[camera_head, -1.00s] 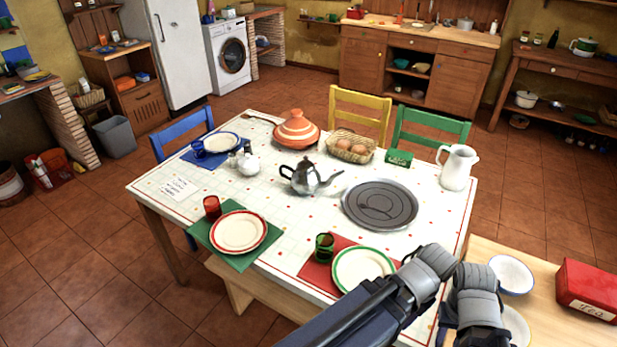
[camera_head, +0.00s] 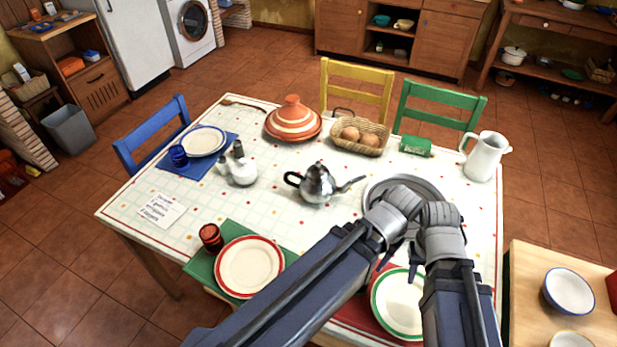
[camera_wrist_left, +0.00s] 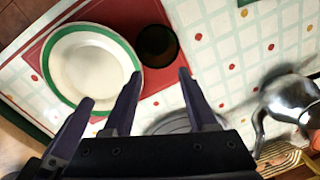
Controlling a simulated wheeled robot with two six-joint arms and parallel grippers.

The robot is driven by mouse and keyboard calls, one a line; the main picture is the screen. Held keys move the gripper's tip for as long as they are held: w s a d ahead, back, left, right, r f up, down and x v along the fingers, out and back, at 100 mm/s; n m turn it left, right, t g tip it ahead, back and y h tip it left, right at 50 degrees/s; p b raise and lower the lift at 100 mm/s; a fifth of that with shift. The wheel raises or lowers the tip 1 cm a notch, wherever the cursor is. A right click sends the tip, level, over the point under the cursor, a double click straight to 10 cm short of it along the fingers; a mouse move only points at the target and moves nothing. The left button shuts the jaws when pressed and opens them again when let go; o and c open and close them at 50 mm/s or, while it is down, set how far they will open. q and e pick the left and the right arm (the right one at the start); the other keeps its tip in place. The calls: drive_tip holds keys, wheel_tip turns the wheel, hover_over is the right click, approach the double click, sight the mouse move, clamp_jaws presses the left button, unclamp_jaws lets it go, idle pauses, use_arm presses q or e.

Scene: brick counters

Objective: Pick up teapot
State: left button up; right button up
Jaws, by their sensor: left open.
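The silver teapot (camera_head: 318,186) stands upright on the patterned tablecloth near the middle of the table, with its dark handle to the left and its spout to the right. It also shows at the right edge of the left wrist view (camera_wrist_left: 292,102). My left gripper (camera_wrist_left: 159,75) is open and empty, apart from the teapot. In the head view its fingers are mostly hidden by my arms. My right gripper (camera_head: 414,262) is above the table near the green-rimmed plate, right of the teapot and not touching it; its jaw gap is unclear.
A green-rimmed plate (camera_head: 391,312) and a round metal tray (camera_head: 376,190) lie partly under my arms. An orange tagine (camera_head: 292,122), an egg basket (camera_head: 372,150), a white pot (camera_head: 242,172) and a white pitcher (camera_head: 484,158) surround the teapot.

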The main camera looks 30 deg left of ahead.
use_arm(q)
drive_tip(key=w+a+r+n+t+h+p, duration=0.15)
drive_tip(key=w+a+r+p, duration=0.35)
drive_tip(key=w+a, duration=0.5)
drive_tip(key=n+t+p, duration=0.1)
drive_tip(key=t+p, duration=0.2)
drive_tip(key=p, duration=0.1)
approach(318, 162)
drive_tip(key=b+x, duration=0.7)
drive_tip(key=x, duration=0.2)
drive_tip(key=shift+s, duration=0.1)
drive_tip(key=shift+r, duration=0.1)
clamp_jaws()
